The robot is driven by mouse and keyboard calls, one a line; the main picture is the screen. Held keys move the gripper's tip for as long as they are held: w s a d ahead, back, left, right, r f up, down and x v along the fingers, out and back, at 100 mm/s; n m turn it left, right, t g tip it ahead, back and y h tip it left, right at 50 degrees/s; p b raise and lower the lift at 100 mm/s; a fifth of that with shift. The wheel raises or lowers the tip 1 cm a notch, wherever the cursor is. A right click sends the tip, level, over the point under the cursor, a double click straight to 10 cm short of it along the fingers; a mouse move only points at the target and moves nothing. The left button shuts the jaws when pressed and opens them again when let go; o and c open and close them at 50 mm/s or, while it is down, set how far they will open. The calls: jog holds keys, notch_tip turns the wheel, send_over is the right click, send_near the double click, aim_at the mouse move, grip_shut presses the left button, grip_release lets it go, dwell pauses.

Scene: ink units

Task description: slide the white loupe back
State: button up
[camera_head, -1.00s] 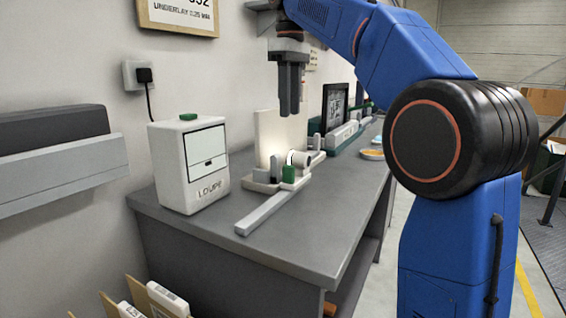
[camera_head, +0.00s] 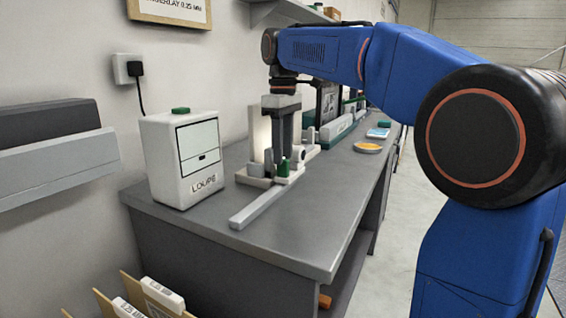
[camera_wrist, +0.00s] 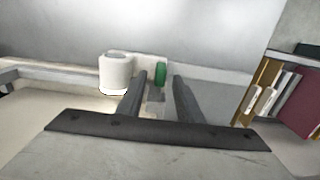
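The white loupe (camera_head: 299,154), a short white cylinder with a dark end, sits on the pale fixture on the bench, right of my fingers. It also shows in the wrist view (camera_wrist: 116,74), left of both fingers. My gripper (camera_head: 283,154) points down over the fixture, its two fingers apart. In the wrist view my gripper (camera_wrist: 160,76) is open, with a small grey post (camera_wrist: 155,95) showing between the fingers. A green block (camera_wrist: 161,74) stands just beyond the fingertips. Whether a finger touches the post cannot be told. The fingers hide part of the fixture in the head view.
A white box marked LOUPE (camera_head: 185,160), with a screen and green button, stands left of the fixture. A grey rail (camera_head: 258,208) runs toward the bench's front. A pale upright panel (camera_head: 258,136) stands behind.

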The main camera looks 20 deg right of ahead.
jog(key=shift+f, duration=1.75)
jog(key=shift+c, duration=0.6)
grip_shut()
jog(key=s+a, duration=1.3)
jog(key=shift+s+a, duration=0.3)
jog(key=shift+s, duration=0.05)
jog(key=shift+o, duration=0.6)
grip_release()
jog(key=shift+s+a, duration=0.1)
notch_tip(320, 180, up, 18)
jog(key=shift+f, duration=0.25)
